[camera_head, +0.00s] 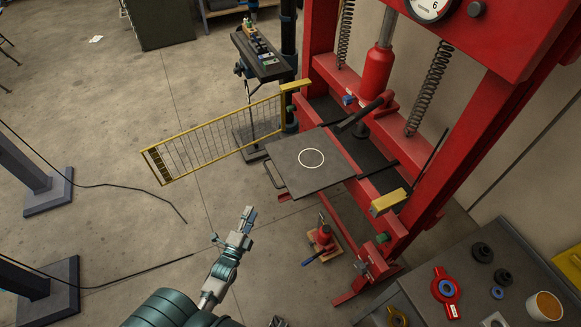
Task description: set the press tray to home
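The press tray (323,178) is a flat dark grey plate with a white ring on it and a bar handle (273,175) on its left side. It sticks out of the red press (387,224) towards the left, with its right side by the dark rails. My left gripper (241,226) is below and left of the tray, apart from it, pointing up in the picture. Nothing shows held in it; its finger gap is unclear. A small grey tip at the bottom edge may be my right gripper (277,321), mostly out of frame.
A yellow mesh guard (213,137) stands swung out left of the press. A red bottle jack (323,236) is on the floor below the tray. A bench (455,265) with parts is at bottom right. A small tool stand (268,66) is behind. Floor on the left is mostly clear.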

